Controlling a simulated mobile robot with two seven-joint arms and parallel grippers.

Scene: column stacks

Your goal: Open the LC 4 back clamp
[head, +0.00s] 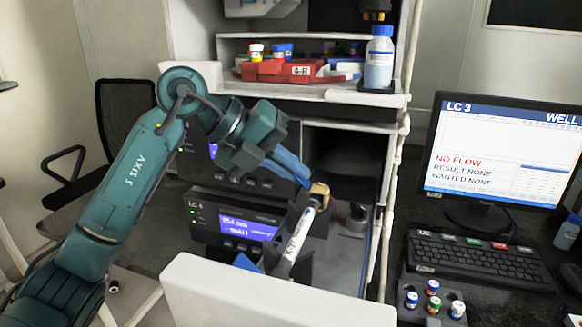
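The LC 4 unit (235,225) is a dark box with a lit blue display, left of centre. A white column (299,234) with a brass-coloured end (319,189) stands tilted in a dark holder (316,226) at its right. My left gripper (304,180) reaches over the unit, its blue fingers pointing down right, with the tips close to the brass end. I cannot tell whether they touch. The fingers overlap, so their opening is unclear. A blue lever-like part (246,262) shows low at the column's foot. The back clamp is not clearly distinguishable near the fingertips. My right gripper is out of view.
A shelf above holds a red 4-R rack (283,70) with vials and a blue-capped bottle (379,62). White tubing (393,165) runs down the right side. A monitor (507,150) reads LC 3, NO FLOW. A white panel (260,300) blocks the lower foreground.

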